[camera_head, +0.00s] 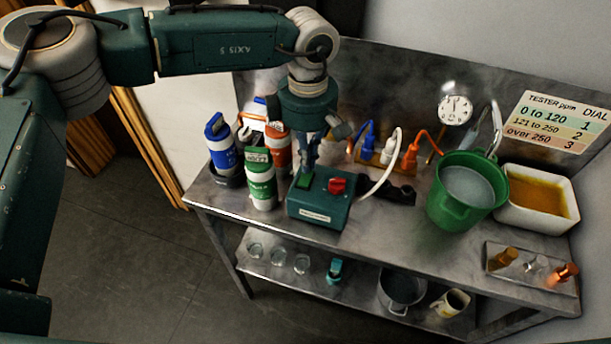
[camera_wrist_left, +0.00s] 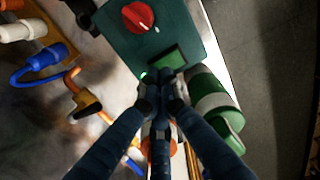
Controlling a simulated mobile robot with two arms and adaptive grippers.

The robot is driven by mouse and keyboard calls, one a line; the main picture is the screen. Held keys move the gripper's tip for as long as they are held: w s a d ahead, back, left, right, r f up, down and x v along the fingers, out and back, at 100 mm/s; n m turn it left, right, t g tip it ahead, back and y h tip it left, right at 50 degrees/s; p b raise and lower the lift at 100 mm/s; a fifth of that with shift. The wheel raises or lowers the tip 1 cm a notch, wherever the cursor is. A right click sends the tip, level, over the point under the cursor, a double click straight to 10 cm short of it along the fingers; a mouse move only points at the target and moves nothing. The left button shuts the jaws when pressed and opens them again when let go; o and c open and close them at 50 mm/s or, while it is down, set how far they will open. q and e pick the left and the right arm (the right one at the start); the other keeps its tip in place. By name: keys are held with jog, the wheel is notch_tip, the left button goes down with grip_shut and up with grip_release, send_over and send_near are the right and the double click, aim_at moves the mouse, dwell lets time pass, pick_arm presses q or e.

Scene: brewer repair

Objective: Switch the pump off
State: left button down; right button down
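A dark teal box (camera_head: 320,210) with a red knob (camera_head: 337,186) and a green switch or panel (camera_head: 305,181) on top stands near the table's front edge. I take it to be the pump unit; its front label is too small to read. In the left wrist view the red knob (camera_wrist_left: 138,16) and green panel (camera_wrist_left: 168,60) show clearly. My left gripper (camera_head: 306,165) points down at the box, just by the green panel. In the wrist view its fingertips (camera_wrist_left: 157,82) are together, with nothing seen between them. Contact with the box cannot be told. My right gripper is out of view.
White-and-green (camera_head: 261,182), blue (camera_head: 220,142) and red bottles stand left of the box. A green bucket (camera_head: 462,204) and a white tray of amber liquid (camera_head: 508,211) are on the right. Coloured plugs, cables and a gauge (camera_head: 455,110) are behind. A lower shelf holds jars.

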pick_arm(q)
jog(key=shift+f+b, duration=0.8)
jog(key=shift+f, duration=0.2)
dwell(0.3)
jog(key=shift+s, duration=0.1)
jog(key=shift+r+p, duration=0.45)
jog(key=shift+r, duration=0.3)
jog(key=shift+r+p, duration=1.15)
jog(key=shift+r, duration=1.65)
jog(key=shift+f, duration=0.1)
